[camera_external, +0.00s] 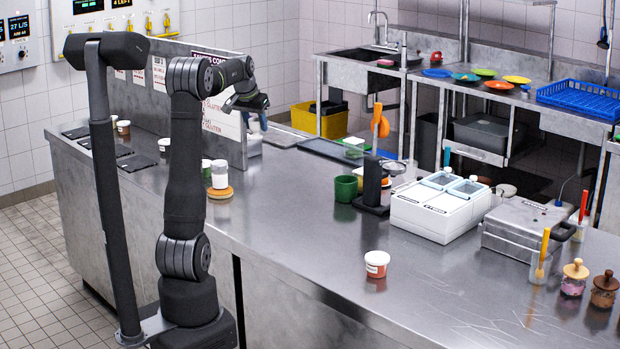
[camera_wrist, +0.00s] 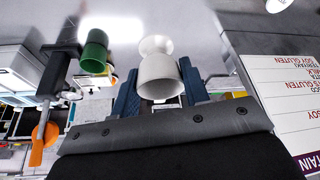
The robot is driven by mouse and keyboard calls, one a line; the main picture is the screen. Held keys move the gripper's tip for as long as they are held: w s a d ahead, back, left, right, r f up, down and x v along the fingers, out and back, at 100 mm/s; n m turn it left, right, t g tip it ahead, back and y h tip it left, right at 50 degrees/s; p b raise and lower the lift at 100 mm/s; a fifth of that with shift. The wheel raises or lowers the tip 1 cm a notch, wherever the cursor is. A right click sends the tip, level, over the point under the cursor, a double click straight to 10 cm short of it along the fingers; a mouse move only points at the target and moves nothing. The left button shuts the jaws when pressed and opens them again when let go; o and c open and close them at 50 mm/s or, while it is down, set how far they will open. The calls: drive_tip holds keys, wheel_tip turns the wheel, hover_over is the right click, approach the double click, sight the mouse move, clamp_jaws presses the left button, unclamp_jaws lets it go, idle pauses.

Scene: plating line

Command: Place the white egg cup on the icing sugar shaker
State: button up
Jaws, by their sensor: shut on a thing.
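The white egg cup (camera_wrist: 158,72) is between the two blue fingers of my gripper (camera_wrist: 160,88) in the wrist view. The fingers are shut on it, and its wide rim faces the camera. In the external view my gripper (camera_external: 258,117) is over the far left part of the counter, beside the sign panel; the cup is hard to make out there. I cannot tell for certain which thing is the icing sugar shaker.
The upright sign panel (camera_external: 222,117) stands close to my gripper; it also shows in the wrist view (camera_wrist: 290,95). A green cup (camera_external: 345,189), a black stand (camera_external: 372,187) and a white two-lidded box (camera_external: 432,212) are to the right. The front middle counter is mostly clear.

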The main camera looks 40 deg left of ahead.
drive_tip(key=s+a+n, duration=0.1)
drive_tip(key=s+a, duration=0.1)
drive_tip(key=a, duration=0.1)
hover_over(219, 162)
wheel_tip(219, 162, down, 7)
drive_tip(key=shift+d+r, duration=0.1)
drive_tip(key=shift+r, duration=0.05)
drive_tip(key=shift+f, duration=1.95)
drive_tip(key=shift+f, duration=0.15)
drive_tip(key=o, duration=1)
drive_tip(key=shift+c, duration=0.2)
drive_tip(key=v, duration=1.2)
drive_tip(key=shift+d, duration=0.2)
